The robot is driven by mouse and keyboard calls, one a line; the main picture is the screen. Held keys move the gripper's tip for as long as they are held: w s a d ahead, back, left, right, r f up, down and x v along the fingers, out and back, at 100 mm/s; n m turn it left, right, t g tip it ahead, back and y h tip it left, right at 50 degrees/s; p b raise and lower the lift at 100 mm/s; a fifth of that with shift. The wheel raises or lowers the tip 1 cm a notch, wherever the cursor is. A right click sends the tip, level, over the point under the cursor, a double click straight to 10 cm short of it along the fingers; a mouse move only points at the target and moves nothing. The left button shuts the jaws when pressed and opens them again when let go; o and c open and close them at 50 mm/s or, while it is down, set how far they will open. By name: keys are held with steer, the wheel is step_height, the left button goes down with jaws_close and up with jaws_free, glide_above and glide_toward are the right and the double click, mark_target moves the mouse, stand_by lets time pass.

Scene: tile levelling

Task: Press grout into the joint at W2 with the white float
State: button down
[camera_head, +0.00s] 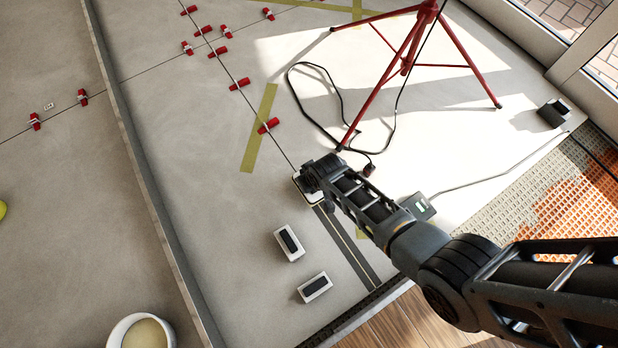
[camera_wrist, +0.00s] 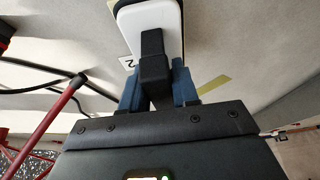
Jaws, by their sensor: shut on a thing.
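My gripper (camera_wrist: 158,88) is shut on the dark handle of the white float (camera_wrist: 150,17), with a blue finger on each side. In the head view, my gripper (camera_head: 318,178) is low over the pale tiles, and only the edge of the float (camera_head: 303,190) shows beneath it. A thin dark joint (camera_head: 279,147) runs down to the float from the upper left. Beyond it, a pale line between dark bands continues to the lower right. A small tag (camera_wrist: 128,63) showing "2" is partly hidden beside the float. I cannot tell whether the float touches the tiles.
Two white blocks with dark tops, one nearer (camera_head: 314,287) and one farther (camera_head: 288,243), lie left of my arm. A white bucket (camera_head: 114,339) holds beige material. A red tripod (camera_head: 408,50) with a looping cable stands behind. Red clips (camera_head: 239,84) line the joints. A raised edge (camera_head: 147,190) crosses the floor.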

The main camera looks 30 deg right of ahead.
steer(key=shift+r+p, duration=2)
steer(key=shift+r, duration=0.55)
